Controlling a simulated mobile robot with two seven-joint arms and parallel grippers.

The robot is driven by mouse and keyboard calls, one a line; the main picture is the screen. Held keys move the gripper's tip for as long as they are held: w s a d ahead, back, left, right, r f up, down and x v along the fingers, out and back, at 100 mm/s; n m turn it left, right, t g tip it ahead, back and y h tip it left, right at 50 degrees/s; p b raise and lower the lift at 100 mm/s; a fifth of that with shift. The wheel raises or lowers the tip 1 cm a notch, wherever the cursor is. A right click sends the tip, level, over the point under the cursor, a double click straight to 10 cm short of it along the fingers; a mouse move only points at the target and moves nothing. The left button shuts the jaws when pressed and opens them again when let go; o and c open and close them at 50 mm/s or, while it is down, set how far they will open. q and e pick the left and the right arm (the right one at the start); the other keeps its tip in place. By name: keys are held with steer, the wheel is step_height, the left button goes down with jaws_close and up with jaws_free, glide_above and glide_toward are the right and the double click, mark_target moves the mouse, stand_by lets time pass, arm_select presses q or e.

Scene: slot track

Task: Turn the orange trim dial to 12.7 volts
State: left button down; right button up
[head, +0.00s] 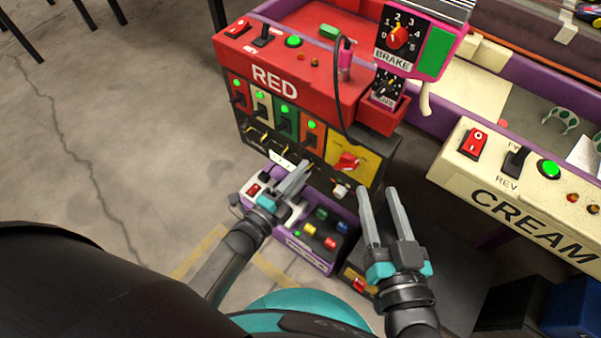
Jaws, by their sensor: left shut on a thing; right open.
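I cannot tell for sure which knob is the trim dial, and no volt reading is legible. A red-orange knob (347,162) sits on the yellow panel low on the red station. Another red-orange knob (360,285) shows on a dark box at the bottom. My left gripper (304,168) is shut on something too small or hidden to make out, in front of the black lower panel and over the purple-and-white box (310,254).
The red station (275,80) carries switches and green lights. A pink brake box (440,50) with a numbered knob stands above it, and a black cable hangs down its front. The cream station (520,190) is at right. Bare floor (100,130) lies at left.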

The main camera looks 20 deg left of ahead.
arm_select(q)
steer(key=shift+m, duration=0.9)
arm_select(e)
steer(key=shift+s+r+t, duration=0.1)
steer(key=shift+t, duration=0.2)
arm_select(q)
steer(key=c, duration=0.7)
jaws_free()
arm_select(e)
steer(key=shift+r, duration=0.2)
arm_select(q)
steer(key=shift+s, duration=0.1)
steer(key=p+v, duration=0.3)
steer(key=v, duration=1.2)
arm_select(e)
steer(key=d+f+g+h, duration=0.2)
steer(key=d+f+g, duration=0.1)
steer(key=d+g, duration=0.2)
steer(key=shift+f+n+g+h, duration=0.3)
steer(key=shift+g+h, duration=0.1)
steer(key=shift+g, duration=0.2)
